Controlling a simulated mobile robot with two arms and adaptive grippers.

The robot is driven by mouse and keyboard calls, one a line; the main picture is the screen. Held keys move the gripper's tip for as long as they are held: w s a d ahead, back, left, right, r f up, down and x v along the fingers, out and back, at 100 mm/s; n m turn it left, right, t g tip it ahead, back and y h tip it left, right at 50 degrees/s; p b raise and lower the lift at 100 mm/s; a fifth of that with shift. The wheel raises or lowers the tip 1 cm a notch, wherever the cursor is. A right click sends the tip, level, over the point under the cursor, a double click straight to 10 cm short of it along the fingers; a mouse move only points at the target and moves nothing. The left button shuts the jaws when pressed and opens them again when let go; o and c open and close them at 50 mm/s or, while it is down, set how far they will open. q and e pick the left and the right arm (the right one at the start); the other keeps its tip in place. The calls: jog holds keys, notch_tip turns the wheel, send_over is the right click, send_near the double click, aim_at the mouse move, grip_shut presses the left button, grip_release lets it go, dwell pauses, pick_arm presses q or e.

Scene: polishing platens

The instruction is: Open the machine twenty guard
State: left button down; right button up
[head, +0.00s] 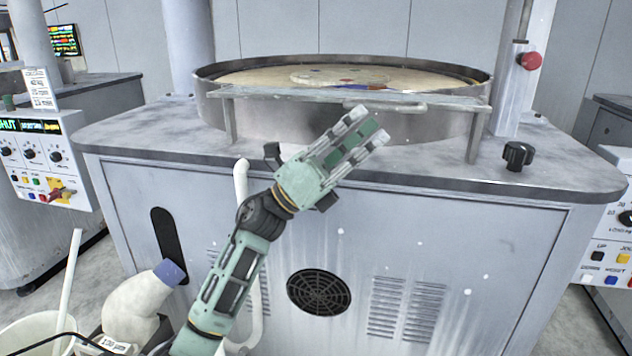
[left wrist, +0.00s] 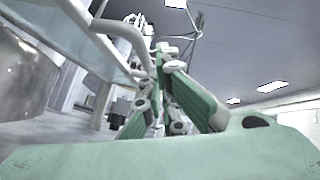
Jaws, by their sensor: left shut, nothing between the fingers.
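The guard (head: 300,95) is a thin, nearly level panel on two short legs at the front of the round basin (head: 440,127). Its pale bar handle (head: 385,106) is on the front edge, right of the middle. My left gripper (head: 366,127) is shut and empty, its fingers pointing up and right just below the handle in the head view. In the left wrist view the fingers (left wrist: 160,75) point up, with the guard panel (left wrist: 95,38) and its handle (left wrist: 128,29) close by on the left. Contact with the handle cannot be told. My right gripper is not in view.
A black knob (head: 517,156) stands on the bench top (head: 570,180) at the right. A red button (head: 529,61) is on the post behind it. Control panels (head: 45,160) flank the machine.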

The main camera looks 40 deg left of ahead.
pick_arm(q)
jog(key=b+v, duration=0.1)
jog(key=v, duration=0.9)
jog(key=shift+s, duration=0.25)
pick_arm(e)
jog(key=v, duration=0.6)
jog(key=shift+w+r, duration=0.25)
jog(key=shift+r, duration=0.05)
pick_arm(q)
jog(key=shift+d, duration=0.15)
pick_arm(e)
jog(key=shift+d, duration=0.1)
